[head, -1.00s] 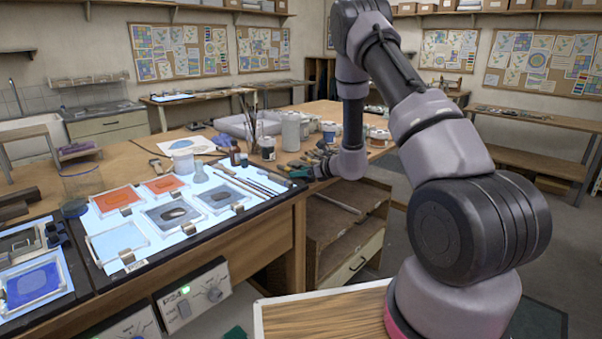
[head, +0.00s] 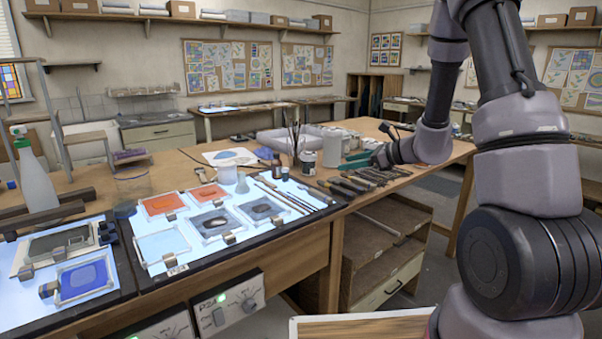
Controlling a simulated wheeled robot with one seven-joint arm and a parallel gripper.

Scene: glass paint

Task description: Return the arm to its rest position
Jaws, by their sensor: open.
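My arm stands at the right and reaches over the wooden bench (head: 300,237). Its wrist bends down behind the tools, and my gripper (head: 377,156) points left, low near the bench top. The gripper is small and dark here; its jaws are open, and I see nothing held between them. A green-handled tool (head: 357,160) lies close to it; I cannot tell whether they touch. The top of the arm is cut off by the picture's upper edge.
A row of hand tools (head: 350,184) lies in front of the gripper. A white jar (head: 331,152) and a brush pot (head: 291,157) stand to its left. A light panel (head: 185,259) holds several framed glass panes. A spray bottle (head: 35,178) stands far left.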

